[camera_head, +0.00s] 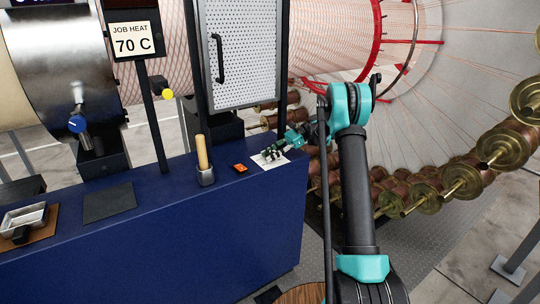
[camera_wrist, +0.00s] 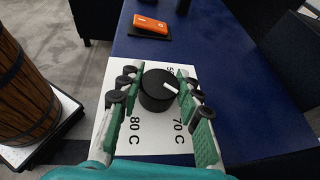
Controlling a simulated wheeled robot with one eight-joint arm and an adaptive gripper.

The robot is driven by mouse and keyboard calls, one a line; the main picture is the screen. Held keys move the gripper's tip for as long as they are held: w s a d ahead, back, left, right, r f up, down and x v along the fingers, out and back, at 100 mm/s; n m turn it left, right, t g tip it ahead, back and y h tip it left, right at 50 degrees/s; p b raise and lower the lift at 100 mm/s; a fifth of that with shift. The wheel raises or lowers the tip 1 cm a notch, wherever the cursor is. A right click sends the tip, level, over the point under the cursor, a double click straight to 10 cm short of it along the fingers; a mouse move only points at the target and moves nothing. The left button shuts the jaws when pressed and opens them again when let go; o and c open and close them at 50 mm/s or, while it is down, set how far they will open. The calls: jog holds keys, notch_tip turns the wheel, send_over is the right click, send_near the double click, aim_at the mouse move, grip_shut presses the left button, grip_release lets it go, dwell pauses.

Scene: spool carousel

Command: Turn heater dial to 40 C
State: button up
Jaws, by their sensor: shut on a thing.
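The heater dial is a round black knob (camera_wrist: 158,91) with a white pointer mark, on a white plate (camera_wrist: 107,125) lettered 80 C and 70 C. A further label starting with 5 is partly hidden behind the knob. The pointer points right and slightly down in the wrist view, between the 5 label and 70 C. My gripper (camera_wrist: 159,76) has its green fingers on either side of the knob and is shut on it. In the head view my gripper (camera_head: 274,153) is over the white plate (camera_head: 283,159) and hides the knob.
A sign (camera_head: 133,40) reads JOB HEAT 70 C. An orange device (camera_head: 240,168) lies on the blue bench (camera_head: 225,215) near the dial, and a wooden-handled tool (camera_head: 203,155) stands left of it. A wooden barrel (camera_wrist: 22,88) stands left in the wrist view.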

aim_at(270, 153)
jog(key=o, duration=1.2)
notch_tip(270, 153, up, 10)
